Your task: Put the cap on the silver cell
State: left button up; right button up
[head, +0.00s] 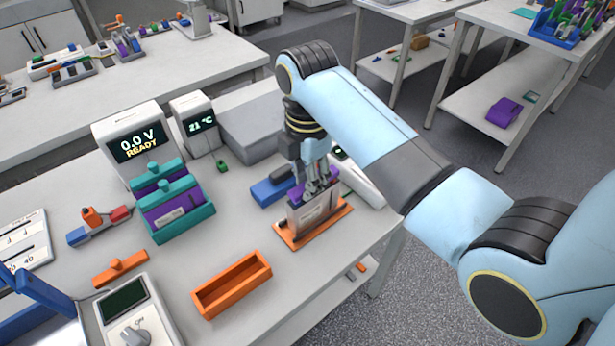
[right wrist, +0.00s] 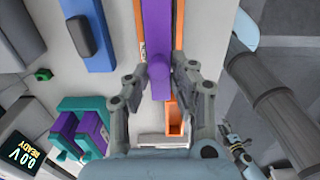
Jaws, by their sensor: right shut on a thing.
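The silver cell (head: 318,214) stands upright on an orange tray (head: 285,238) near the right end of the bench. A purple cap (head: 300,197) is at the top of the cell; I cannot tell whether it is fully seated. In the right wrist view the cap is a long purple bar with a round knob (right wrist: 158,72), and it hides the cell below. My right gripper (head: 318,186) points down over the cell, its fingers shut on the knob. In the right wrist view, a small light-blue and dark part, apparently my left gripper (right wrist: 238,150), shows too small to read.
An empty orange bin (head: 232,286) lies in front. A blue block (head: 268,192) with a dark piece sits just left of the tray. The bench's right edge is close.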

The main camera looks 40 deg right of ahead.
jog(key=shift+r+p, duration=0.1)
jog(key=shift+p, duration=0.25)
jog(key=shift+f, duration=0.65)
dwell(1.8)
jog(key=o, duration=1.4)
jog(key=shift+r, duration=0.15)
jog(key=shift+r, duration=3.35)
